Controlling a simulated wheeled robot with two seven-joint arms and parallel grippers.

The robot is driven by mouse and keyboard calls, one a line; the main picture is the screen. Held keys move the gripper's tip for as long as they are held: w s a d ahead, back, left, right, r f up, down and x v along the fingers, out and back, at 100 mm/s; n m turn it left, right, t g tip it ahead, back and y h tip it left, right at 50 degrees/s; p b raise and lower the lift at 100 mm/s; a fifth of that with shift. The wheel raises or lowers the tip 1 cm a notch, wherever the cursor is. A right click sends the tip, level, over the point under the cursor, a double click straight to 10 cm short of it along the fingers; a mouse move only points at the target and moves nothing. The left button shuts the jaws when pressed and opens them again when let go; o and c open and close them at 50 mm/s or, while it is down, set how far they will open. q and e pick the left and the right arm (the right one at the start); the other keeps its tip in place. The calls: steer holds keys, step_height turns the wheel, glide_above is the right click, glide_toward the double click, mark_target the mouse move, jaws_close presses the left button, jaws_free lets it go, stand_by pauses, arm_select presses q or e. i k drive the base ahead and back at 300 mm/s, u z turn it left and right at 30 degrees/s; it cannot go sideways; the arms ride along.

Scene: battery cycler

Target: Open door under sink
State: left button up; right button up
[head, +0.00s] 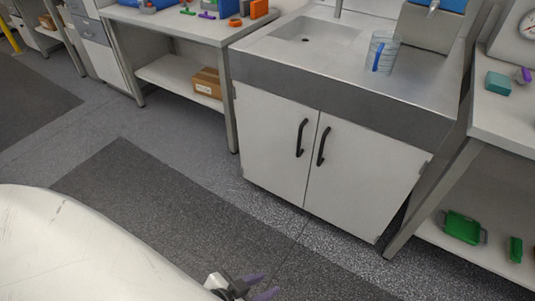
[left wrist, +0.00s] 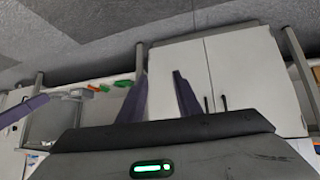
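The sink cabinet has two white doors under a grey sink counter (head: 340,95). The left door (head: 270,145) and right door (head: 365,172) are both closed, with black handles (head: 301,138) and (head: 321,146) side by side at the middle seam. My left gripper (head: 262,286) is at the bottom edge of the head view, well in front of the cabinet, its purple fingers apart and empty. In the left wrist view, which is upside down, the open fingers (left wrist: 158,98) show before the cabinet doors (left wrist: 240,75). A purple piece at the far left edge may be my right gripper; its state is unclear.
A blue-marked clear cup (head: 383,52) stands on the counter by the sink. A workbench (head: 180,25) with a cardboard box (head: 207,83) is on the left; a bench with green bins (head: 462,227) is on the right. The floor before the doors is clear.

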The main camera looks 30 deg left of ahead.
mark_target(276, 134)
steer(key=k, duration=0.65)
steer(key=u, duration=0.65)
steer(key=i, duration=0.95)
steer(key=u, duration=1)
